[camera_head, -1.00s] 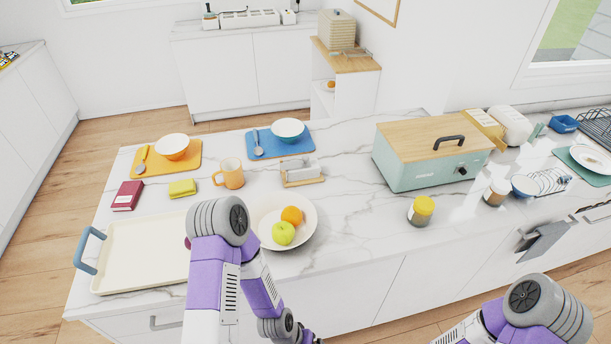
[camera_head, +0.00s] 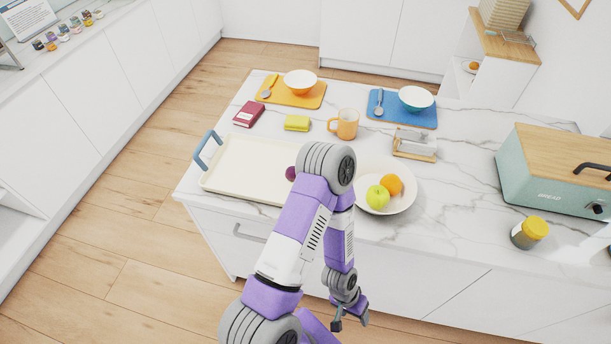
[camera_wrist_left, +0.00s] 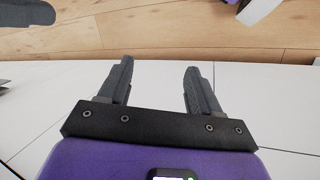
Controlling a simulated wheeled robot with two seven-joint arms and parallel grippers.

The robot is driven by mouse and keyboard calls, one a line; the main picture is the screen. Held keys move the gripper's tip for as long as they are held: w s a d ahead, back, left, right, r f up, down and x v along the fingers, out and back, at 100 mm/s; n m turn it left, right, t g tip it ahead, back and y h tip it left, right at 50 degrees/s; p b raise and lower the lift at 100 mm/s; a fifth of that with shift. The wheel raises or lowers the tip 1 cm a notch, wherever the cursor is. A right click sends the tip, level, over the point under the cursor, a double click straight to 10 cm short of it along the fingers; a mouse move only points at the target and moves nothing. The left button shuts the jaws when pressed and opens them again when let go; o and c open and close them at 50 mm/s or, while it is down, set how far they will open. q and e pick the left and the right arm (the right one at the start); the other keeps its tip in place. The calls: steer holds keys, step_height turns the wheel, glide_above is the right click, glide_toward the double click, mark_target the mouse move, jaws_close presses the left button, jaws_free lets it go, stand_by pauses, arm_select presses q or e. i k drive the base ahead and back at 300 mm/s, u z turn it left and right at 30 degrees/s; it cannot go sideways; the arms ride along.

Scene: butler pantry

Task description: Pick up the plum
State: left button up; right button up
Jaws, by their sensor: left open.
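The plum (camera_head: 291,173) is a small dark purple-red fruit at the right end of the cream tray (camera_head: 236,186) on the island counter. My left arm covers part of it, so I cannot tell exactly how it rests there. My left gripper (camera_head: 351,322) hangs low in front of the counter's cabinet face, below the top and well away from the plum. In the left wrist view its two fingers (camera_wrist_left: 158,80) are apart with nothing between them, facing white panels and wood floor. My right gripper is not in view.
A white bowl (camera_head: 402,203) with a green apple (camera_head: 377,197) and an orange (camera_head: 391,184) stands right of my left arm. Behind are an orange mug (camera_head: 344,124), a yellow sponge (camera_head: 297,123) and a dark red book (camera_head: 249,114). The teal bread box (camera_head: 545,183) stands right.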

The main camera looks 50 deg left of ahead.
mark_target(290, 174)
steer(key=k, duration=0.45)
steer(key=u, duration=0.8)
steer(key=i, duration=0.4)
steer(key=u, duration=0.75)
